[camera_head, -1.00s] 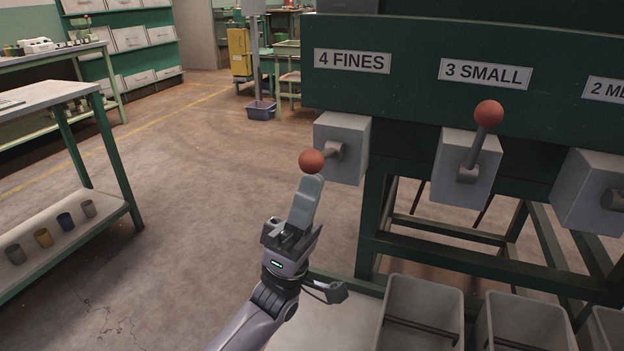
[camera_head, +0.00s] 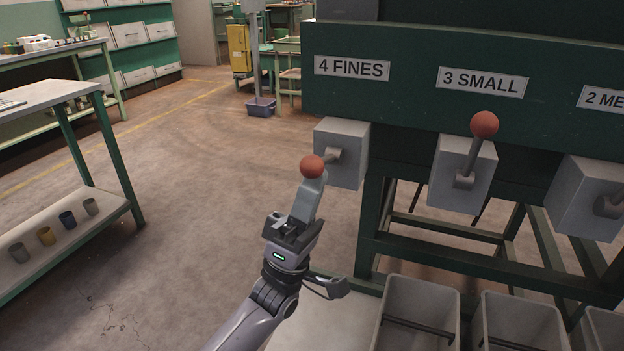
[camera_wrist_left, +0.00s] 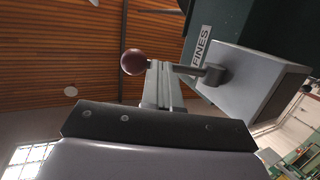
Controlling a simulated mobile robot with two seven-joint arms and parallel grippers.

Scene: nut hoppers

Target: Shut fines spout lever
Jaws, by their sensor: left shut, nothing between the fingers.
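The fines spout lever has a red ball knob (camera_head: 312,167) on a short grey rod. It juts out toward the left from the grey spout box (camera_head: 341,152) under the "4 FINES" label (camera_head: 352,68). My left gripper (camera_head: 314,184) is shut and empty, its fingertips right at the underside of the knob; I cannot tell whether they touch. In the left wrist view the knob (camera_wrist_left: 134,62) and its rod stand by the tips of the closed fingers (camera_wrist_left: 160,80). My right gripper is out of view.
The small spout lever (camera_head: 484,125) stands up at the "3 SMALL" spout, to the right. Grey bins (camera_head: 418,300) stand below the green hopper frame. A workbench (camera_head: 50,98) with several cups on its lower shelf is at left. The floor between is clear.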

